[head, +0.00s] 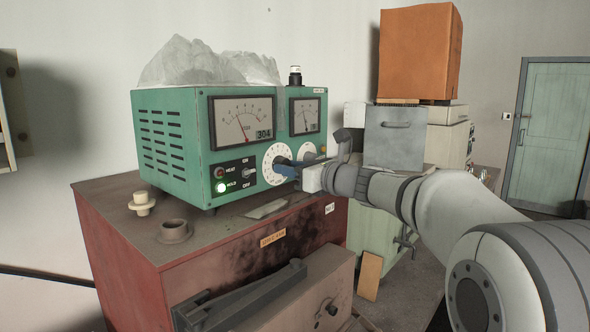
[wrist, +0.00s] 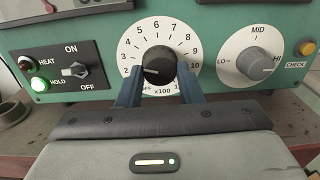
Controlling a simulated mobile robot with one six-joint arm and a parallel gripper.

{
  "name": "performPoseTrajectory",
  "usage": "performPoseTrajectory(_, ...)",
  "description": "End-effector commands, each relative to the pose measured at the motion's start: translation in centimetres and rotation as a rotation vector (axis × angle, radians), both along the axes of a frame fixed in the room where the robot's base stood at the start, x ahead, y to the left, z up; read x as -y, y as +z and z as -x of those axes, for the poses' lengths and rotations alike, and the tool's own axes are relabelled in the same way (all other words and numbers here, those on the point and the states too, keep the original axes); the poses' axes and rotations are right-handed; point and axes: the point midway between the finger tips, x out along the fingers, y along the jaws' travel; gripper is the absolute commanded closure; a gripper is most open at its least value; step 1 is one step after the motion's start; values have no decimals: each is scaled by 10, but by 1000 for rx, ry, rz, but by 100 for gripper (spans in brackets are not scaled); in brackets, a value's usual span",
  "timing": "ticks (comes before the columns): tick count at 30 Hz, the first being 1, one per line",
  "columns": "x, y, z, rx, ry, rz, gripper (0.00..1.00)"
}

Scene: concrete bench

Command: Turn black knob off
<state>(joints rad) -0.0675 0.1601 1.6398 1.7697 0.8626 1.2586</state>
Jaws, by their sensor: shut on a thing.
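The black knob (wrist: 158,64) sits at the centre of a white round dial (wrist: 135,40) numbered to about 10, on a green instrument (head: 170,150). A pale line on the knob points left, near the 2. My gripper (wrist: 159,84) is shut on the black knob, with one blue finger at its left and one at its right. In the head view my gripper (head: 284,168) reaches the dial (head: 269,152) from the right, and its fingers mostly hide the knob. The lower part of the dial, with "x100", is partly covered by the fingers.
A grey knob (wrist: 258,62) marked LO, MID, HI is to the right. An ON/OFF toggle (wrist: 75,71) and a lit green HOLD lamp (wrist: 40,84) are to the left. An orange box (head: 418,50) stands behind my arm.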

Motion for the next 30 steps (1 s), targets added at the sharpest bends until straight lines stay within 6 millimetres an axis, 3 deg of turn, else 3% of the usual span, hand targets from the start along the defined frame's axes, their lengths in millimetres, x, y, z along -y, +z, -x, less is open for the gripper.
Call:
performPoseTrajectory(20,-2,2,1,56,4,37,90)
performPoseTrajectory(30,-2,0,1,173,3,124,90)
